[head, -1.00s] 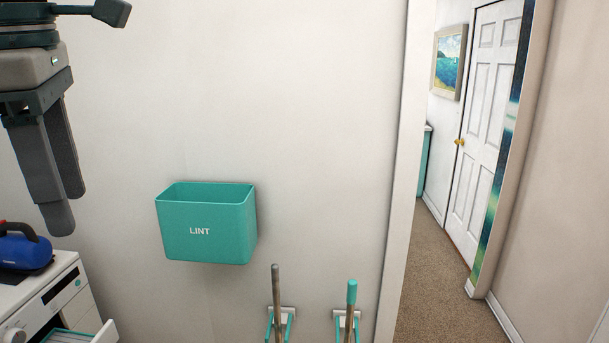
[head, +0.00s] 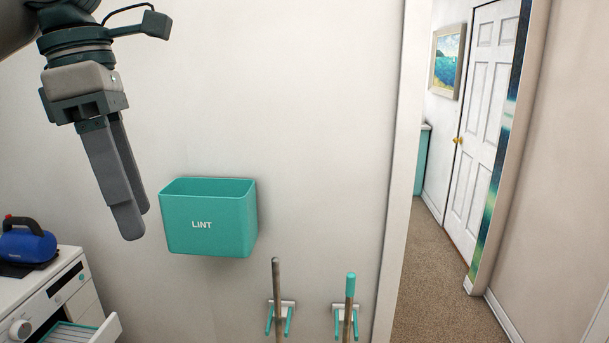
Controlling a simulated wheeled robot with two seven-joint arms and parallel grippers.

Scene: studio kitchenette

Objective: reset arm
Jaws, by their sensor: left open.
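My left gripper (head: 136,224) hangs at the upper left of the head view with its grey fingers pointing down. One finger partly covers the other, and nothing shows between them. It is open and empty, in front of the white wall and just left of the teal LINT bin (head: 208,222) in the picture. My right gripper is not in view.
A white machine (head: 85,300) with an open drawer (head: 75,333) stands at lower left, a blue appliance (head: 28,246) on top. Two handles (head: 276,290) (head: 350,290) hang in wall holders. A doorway at right leads to carpet (head: 435,270) and a white door (head: 480,140).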

